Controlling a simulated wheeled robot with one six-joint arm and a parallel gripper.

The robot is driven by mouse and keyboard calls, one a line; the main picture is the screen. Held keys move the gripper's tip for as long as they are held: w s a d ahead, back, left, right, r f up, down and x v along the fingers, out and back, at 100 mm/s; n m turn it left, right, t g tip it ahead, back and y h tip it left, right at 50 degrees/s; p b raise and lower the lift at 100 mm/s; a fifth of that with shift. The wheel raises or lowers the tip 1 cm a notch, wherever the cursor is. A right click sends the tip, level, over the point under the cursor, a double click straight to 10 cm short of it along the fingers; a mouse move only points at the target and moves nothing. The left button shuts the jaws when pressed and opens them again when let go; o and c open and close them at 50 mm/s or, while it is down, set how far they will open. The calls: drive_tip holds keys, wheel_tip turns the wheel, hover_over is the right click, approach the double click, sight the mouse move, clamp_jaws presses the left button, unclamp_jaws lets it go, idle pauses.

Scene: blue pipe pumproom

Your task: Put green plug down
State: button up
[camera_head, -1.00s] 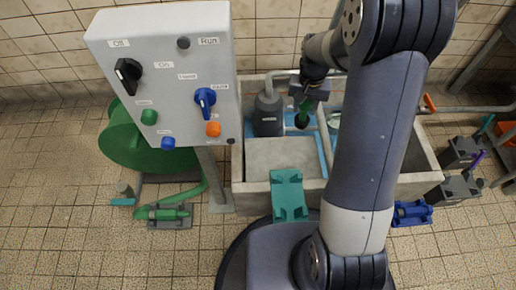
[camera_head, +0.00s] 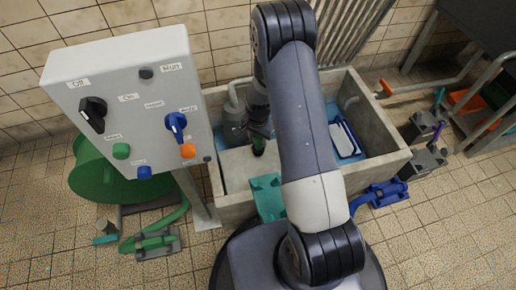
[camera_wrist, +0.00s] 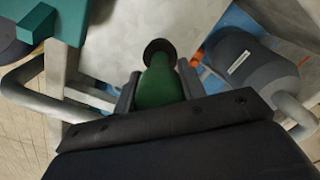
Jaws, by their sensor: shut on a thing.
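The green plug (camera_wrist: 160,84) is a green tapered body with a dark round end. My gripper (camera_wrist: 158,92) is shut on it, with a dark finger on either side in the wrist view. In the head view the green plug (camera_head: 258,146) hangs below my gripper (camera_head: 257,133), over the pale slab at the left part of the concrete basin (camera_head: 385,163). I cannot tell whether its dark end touches the slab.
A grey control box (camera_head: 130,95) with knobs stands at left. A teal holder (camera_head: 267,197) sits on the basin's front edge. A grey canister (camera_wrist: 250,68) and a bent pipe (camera_wrist: 40,95) flank my gripper.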

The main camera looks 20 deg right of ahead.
sight(258, 145)
drive_tip(key=shift+f+b, duration=0.6)
drive_tip(key=shift+f, duration=1.55)
drive_tip(key=shift+f, duration=0.25)
drive_tip(key=o, duration=1)
drive_tip(key=shift+r, duration=0.1)
wheel_tip(258, 145, up, 12)
drive_tip(key=p, duration=0.4)
drive_tip(key=shift+r, duration=0.2)
drive_tip(key=shift+o, duration=0.3)
